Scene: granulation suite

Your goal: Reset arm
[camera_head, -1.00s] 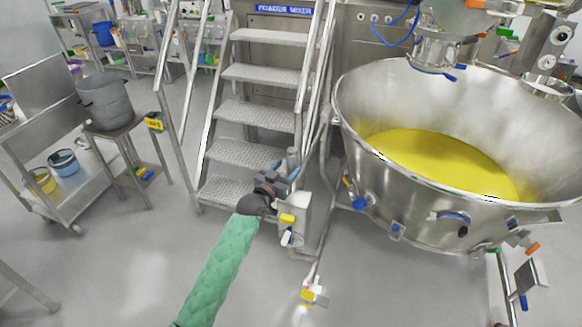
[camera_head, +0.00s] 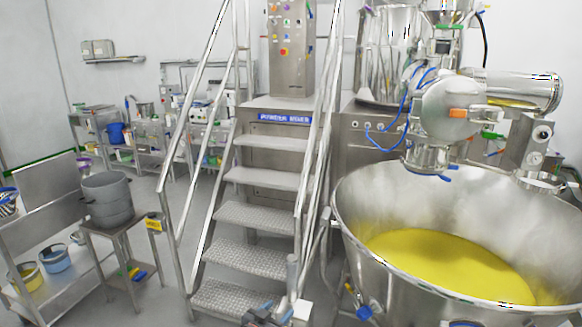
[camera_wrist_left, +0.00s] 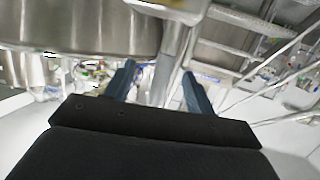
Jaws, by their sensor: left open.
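My left gripper (camera_head: 268,312) shows at the bottom edge of the head view, in front of the lowest steps, partly cut off. In the left wrist view its two blue-grey fingers (camera_wrist_left: 158,88) stand apart with nothing between them. The left arm behind it is out of the head view. My right gripper is in neither current view.
A large steel bowl with yellow powder (camera_head: 445,262) stands at the right, beside metal stairs (camera_head: 255,220). A grey pot (camera_head: 107,200) sits on a small stand at the left, near a steel cart (camera_head: 50,225). Grey floor shows between stand and stairs.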

